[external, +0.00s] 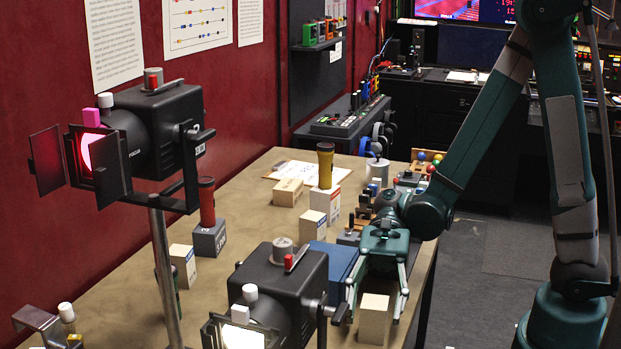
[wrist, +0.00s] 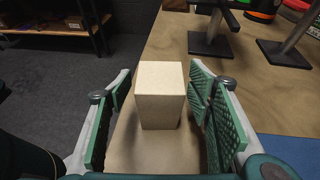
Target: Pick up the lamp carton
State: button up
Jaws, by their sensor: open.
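A plain cream carton (external: 373,322) stands upright near the table's right edge; it also shows in the wrist view (wrist: 159,95). No label shows on its visible faces, so I cannot tell if it is the lamp carton. My gripper (external: 374,308) points down over it, fingers open on either side. In the wrist view my gripper (wrist: 160,105) has a finger pad on each side of the carton, with gaps between. Other cartons stand farther back: one with an orange mark (external: 287,192), one with a red and blue label (external: 311,228), and one at left (external: 183,264).
A blue box (external: 333,262) stands close left of my gripper. A black stage lamp (external: 277,283) stands in front of it, with another lamp (external: 153,130) on a stand at left. A yellow torch (external: 325,166) and a red torch (external: 207,200) stand upright on blocks. Bare tabletop (external: 262,205) lies between.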

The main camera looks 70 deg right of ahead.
jog(key=shift+c, duration=0.2)
jog(key=c, duration=1)
jog(key=shift+o, duration=0.2)
jog(key=shift+r, duration=0.15)
jog(key=shift+r+p, duration=1.6)
jog(key=shift+r, duration=3.25)
